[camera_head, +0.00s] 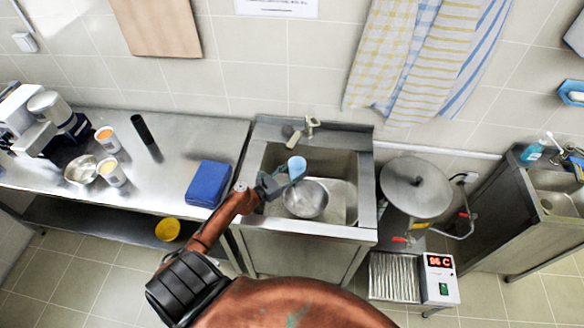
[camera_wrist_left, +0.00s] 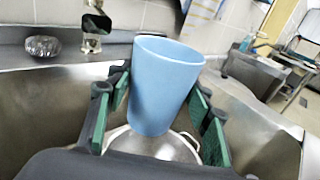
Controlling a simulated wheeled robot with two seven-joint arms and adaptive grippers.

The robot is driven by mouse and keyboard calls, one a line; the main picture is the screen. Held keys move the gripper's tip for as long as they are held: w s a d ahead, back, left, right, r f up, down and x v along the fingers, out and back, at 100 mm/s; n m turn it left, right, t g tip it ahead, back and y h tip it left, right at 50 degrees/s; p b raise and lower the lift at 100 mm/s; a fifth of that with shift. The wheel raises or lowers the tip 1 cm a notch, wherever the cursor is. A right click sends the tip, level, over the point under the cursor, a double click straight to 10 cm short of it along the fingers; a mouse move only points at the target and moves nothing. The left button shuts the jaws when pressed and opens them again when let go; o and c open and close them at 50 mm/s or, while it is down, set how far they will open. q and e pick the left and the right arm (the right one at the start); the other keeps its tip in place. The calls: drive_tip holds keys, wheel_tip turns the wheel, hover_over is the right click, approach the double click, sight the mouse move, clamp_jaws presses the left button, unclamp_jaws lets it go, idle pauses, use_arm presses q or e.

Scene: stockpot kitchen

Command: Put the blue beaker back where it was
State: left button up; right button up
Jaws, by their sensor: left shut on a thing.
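The blue beaker (camera_head: 297,167) is in my left gripper (camera_head: 283,178), above the sink basin in the head view. In the left wrist view the beaker (camera_wrist_left: 163,88) stands nearly upright, slightly tilted, between the green-padded fingers of the left gripper (camera_wrist_left: 155,110). The fingers are on both sides of it. Its rim faces up; its inside bottom is hidden. A metal bowl (camera_head: 306,199) sits in the sink below the beaker. My right gripper is not in view.
The sink (camera_head: 337,162) has a tap (camera_head: 312,124) at its back edge. On the left counter (camera_head: 185,135) are a blue box (camera_head: 208,183), a black cylinder (camera_head: 143,131) and several cups. A lidded stockpot (camera_head: 416,188) stands right of the sink, by a heater display (camera_head: 439,262).

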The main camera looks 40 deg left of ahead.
use_arm(q)
drive_tip(key=s+d+r+m+g+h, duration=0.3)
drive_tip(key=s+d+r+m+h, duration=0.1)
drive_tip(key=d+r, duration=0.6)
drive_tip(key=s+d+r+m+g+h, duration=0.4)
drive_tip(key=s+d+r+h, duration=0.3)
drive_tip(key=d+r, duration=0.4)
drive_tip(key=s+d+m, duration=0.1)
drive_tip(key=d, duration=0.5)
drive_tip(key=shift+s+d, duration=0.2)
drive_tip(key=shift+r, duration=0.1)
